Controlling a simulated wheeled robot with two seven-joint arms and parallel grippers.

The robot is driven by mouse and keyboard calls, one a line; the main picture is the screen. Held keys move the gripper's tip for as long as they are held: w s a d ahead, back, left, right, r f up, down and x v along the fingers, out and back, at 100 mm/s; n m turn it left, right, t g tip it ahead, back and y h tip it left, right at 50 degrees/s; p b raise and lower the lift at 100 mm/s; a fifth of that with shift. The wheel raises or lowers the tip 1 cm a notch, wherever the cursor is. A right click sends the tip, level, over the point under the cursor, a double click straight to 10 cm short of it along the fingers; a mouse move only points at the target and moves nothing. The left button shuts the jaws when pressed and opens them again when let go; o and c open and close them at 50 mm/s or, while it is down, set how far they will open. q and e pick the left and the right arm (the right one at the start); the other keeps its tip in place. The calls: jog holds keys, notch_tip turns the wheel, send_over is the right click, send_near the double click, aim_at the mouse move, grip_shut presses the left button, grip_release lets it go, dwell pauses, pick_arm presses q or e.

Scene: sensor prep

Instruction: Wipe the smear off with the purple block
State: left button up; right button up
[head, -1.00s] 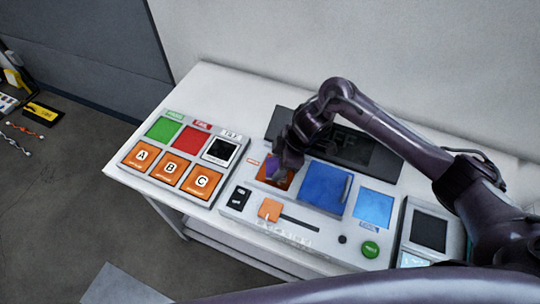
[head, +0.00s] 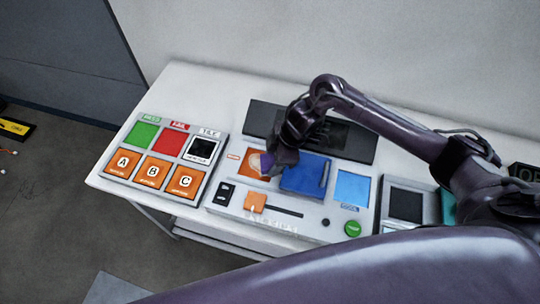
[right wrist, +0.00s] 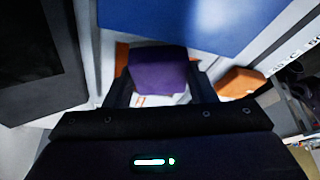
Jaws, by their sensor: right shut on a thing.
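My right gripper (head: 273,168) is shut on the purple block (right wrist: 158,72), which sits between its fingers in the right wrist view. In the head view the block (head: 267,162) is mostly hidden by the gripper. It is at the right part of the orange pad (head: 247,168), beside the blue panel (head: 306,174). A pale smear (head: 256,160) shows on the orange pad, just left of the block. I cannot tell whether the block touches the pad. My left gripper is not in view.
A tray with green, red and black squares and orange A, B, C pads (head: 153,172) lies to the left. A dark panel (head: 345,138) is behind. An orange slider knob (head: 255,202), a light blue screen (head: 352,187) and a green button (head: 352,229) are nearby.

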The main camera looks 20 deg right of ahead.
jog(key=shift+w+a, duration=0.4)
jog(key=shift+a, duration=0.4)
jog(key=shift+c, duration=0.3)
jog(key=shift+w+a, duration=0.7)
jog(key=shift+a, duration=0.1)
jog(key=shift+w+a, duration=0.45)
jog(key=shift+a, duration=0.3)
jog(key=shift+w+a, duration=0.15)
jog(key=shift+a, duration=0.1)
jog(key=shift+c, duration=0.8)
jog(key=shift+w+a+f, duration=0.15)
jog(key=shift+w+a, duration=0.25)
jog(key=shift+a, duration=0.15)
jog(key=shift+r, duration=0.2)
jog(key=shift+s+d+p, duration=0.65)
jog(key=shift+d+p, duration=0.25)
jog(key=shift+d, duration=0.05)
jog(key=shift+s+d+f+p, duration=0.1)
jog(key=shift+s+d+p, duration=0.4)
jog(key=shift+d, duration=0.25)
jog(key=shift+s+d+f+p, duration=0.1)
jog(key=shift+s+d+p, duration=0.3)
jog(key=shift+d, duration=0.35)
jog(key=shift+s+d+f, duration=0.1)
jog(key=shift+s+d, duration=0.45)
jog(key=shift+s, duration=0.05)
jog(key=shift+s+d+f, duration=0.15)
jog(key=shift+s+d, duration=0.1)
jog(key=shift+p, duration=0.3)
